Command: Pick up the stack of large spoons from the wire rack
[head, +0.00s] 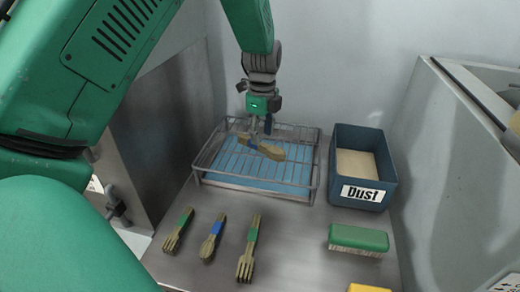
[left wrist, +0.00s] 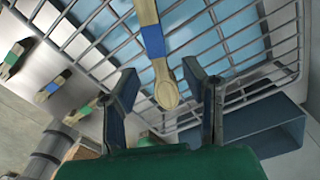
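The wire rack (head: 312,170) stands at the back of the metal table with a blue sheet under its bars. A stack of wooden spoons (head: 272,153) with a blue band lies in it, partly hidden by my gripper. My left gripper (head: 262,134) points down over the rack, right at the stack. In the left wrist view, the two dark fingers of my left gripper (left wrist: 160,78) are spread apart. The spoon stack (left wrist: 148,15) shows between and beyond them, its rounded end (left wrist: 167,94) nearest. Clear gaps separate it from both fingers. My right gripper is not in view.
A blue bin labelled "Dust" (head: 390,163) stands close right of the rack. A green brush (head: 358,238) lies in front of it. A green-banded fork (head: 178,230), a blue-banded spoon (head: 212,238) and another green-banded fork (head: 248,247) lie in front. A wall stands behind.

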